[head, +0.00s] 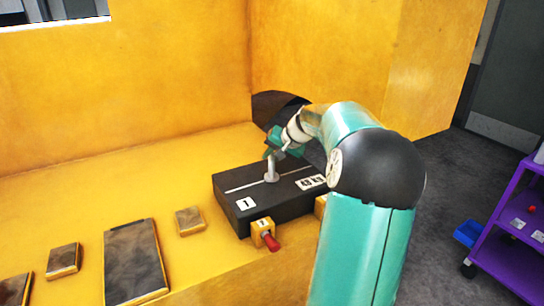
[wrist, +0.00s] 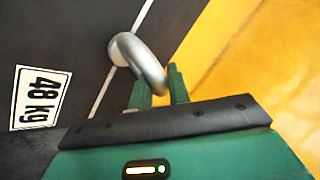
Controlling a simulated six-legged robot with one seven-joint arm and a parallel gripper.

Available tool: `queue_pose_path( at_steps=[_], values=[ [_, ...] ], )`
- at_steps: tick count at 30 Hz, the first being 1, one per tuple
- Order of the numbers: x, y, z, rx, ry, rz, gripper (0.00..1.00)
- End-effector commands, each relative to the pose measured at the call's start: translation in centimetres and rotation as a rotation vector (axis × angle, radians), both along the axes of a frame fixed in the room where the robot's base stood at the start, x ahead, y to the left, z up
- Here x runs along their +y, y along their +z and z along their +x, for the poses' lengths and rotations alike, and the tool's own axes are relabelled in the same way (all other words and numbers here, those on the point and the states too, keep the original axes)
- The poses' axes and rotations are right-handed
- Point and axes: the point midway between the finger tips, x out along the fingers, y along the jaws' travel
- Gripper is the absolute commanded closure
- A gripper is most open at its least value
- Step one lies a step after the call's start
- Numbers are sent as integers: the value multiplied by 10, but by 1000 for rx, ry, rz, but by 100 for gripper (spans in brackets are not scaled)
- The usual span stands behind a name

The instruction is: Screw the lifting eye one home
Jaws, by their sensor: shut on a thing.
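The lifting eye (head: 271,168) is a grey metal ring fitting standing upright on top of a black casting (head: 240,186) marked 1. In the wrist view the eye's ring (wrist: 150,68) shows between the green fingers of my gripper (wrist: 158,90). My gripper (head: 273,153) is shut on the eye's ring in the head view, coming from the upper right.
The casting rests on a yellow surface (head: 190,168) with yellow walls behind. A small yellow block with a red knob (head: 269,240) stands at the casting's front. Several dark plates (head: 134,262) lie to the left. A purple cart (head: 512,240) stands on the floor at right.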

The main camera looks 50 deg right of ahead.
Motion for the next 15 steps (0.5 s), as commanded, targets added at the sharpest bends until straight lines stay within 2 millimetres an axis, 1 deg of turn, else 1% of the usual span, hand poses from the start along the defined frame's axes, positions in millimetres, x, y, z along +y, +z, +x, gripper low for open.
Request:
queue_pose_path(
  at_steps=[15],
  values=[
    [4, 2, 3, -2, -455, -4, 100]
  ],
)
